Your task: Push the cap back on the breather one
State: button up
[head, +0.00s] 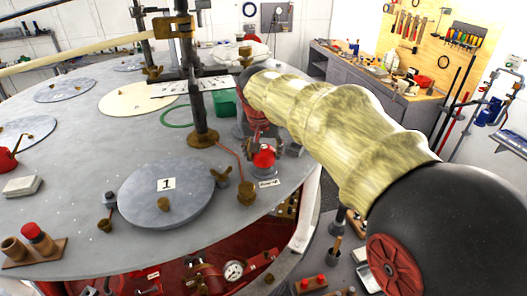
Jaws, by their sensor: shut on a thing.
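My gripper (262,138) points down at the right side of the round grey deck, partly hidden by my own pale-yellow arm. It is shut on a red rounded thing (264,158), which looks like the cap. The cap sits low, close to the deck; I cannot tell whether it touches a fitting below. A small white label (269,183) lies just in front of it, its text too small to read surely. A brass fitting (246,192) stands to the left of the label, near the deck's edge.
A round hatch marked 1 (166,198) lies left of the gripper. A dark post (200,105) stands behind. A wooden block (35,254) with brown cylinders, one red-topped, is at the left front. A pressure gauge (233,271) shows below the deck's edge.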

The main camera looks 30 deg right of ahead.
jog(key=shift+f+b, duration=1.25)
jog(key=shift+f, duration=0.4)
dwell(0.9)
jog(key=o, duration=1.1)
jog(key=shift+o, duration=1.3)
jog(key=shift+o, duration=1.1)
jog(key=shift+r+p, duration=2.35)
jog(key=shift+r, duration=1.45)
